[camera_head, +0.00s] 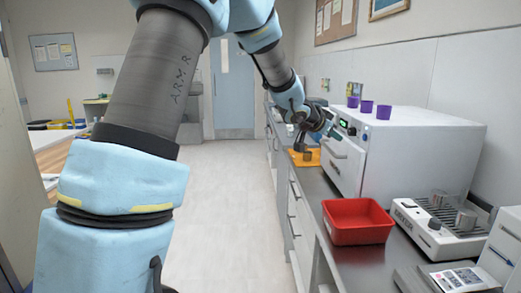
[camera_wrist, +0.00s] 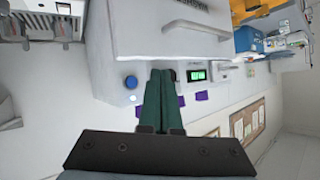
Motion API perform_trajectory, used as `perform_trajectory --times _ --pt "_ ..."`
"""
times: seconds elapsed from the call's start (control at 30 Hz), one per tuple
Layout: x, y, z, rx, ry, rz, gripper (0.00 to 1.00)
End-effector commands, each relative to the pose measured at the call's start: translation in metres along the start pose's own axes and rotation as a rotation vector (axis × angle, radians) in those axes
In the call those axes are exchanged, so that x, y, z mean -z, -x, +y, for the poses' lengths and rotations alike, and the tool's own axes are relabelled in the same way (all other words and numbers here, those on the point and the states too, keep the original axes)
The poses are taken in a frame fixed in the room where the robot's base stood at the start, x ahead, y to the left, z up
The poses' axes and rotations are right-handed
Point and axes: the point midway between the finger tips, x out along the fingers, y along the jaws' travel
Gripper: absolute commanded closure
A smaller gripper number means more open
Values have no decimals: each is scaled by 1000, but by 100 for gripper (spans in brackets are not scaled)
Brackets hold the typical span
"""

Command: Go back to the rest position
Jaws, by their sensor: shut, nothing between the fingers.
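My arm stretches forward from the left of the head view over the right-hand counter. My gripper (camera_head: 300,143) is small there, above or beside an orange mat (camera_head: 301,163) and in front of the white machine (camera_head: 408,145). In the wrist view its green fingers (camera_wrist: 161,75) are shut together with nothing between them. Behind them is the white machine's front (camera_wrist: 125,50), with a blue button (camera_wrist: 131,82) and a green display (camera_wrist: 197,75). The wrist picture is turned sideways or upside down.
A dark cup (camera_head: 307,155) is on the orange mat. A red tray (camera_head: 357,222) sits on the counter (camera_head: 322,187). Purple cups (camera_head: 367,107) stand on the machine. A grey-white device (camera_head: 440,228) holds metal cups. The floor (camera_head: 225,200) left of the counter is clear.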

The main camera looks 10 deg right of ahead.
Motion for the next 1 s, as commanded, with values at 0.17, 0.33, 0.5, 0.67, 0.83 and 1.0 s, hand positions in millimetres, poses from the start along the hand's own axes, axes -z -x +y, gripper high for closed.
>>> perform_trajectory --times 0.17,0.33,0.5,0.67,0.83,1.0 --pt "-45 33 -38 117 84 -109 100" --pt "-132 105 -80 294 258 -324 100" --pt "-222 191 -83 418 474 -555 100" --pt "-292 270 -48 470 706 -754 100" --pt "-330 322 0 464 908 -886 100" --pt "-341 340 24 449 999 -932 100"
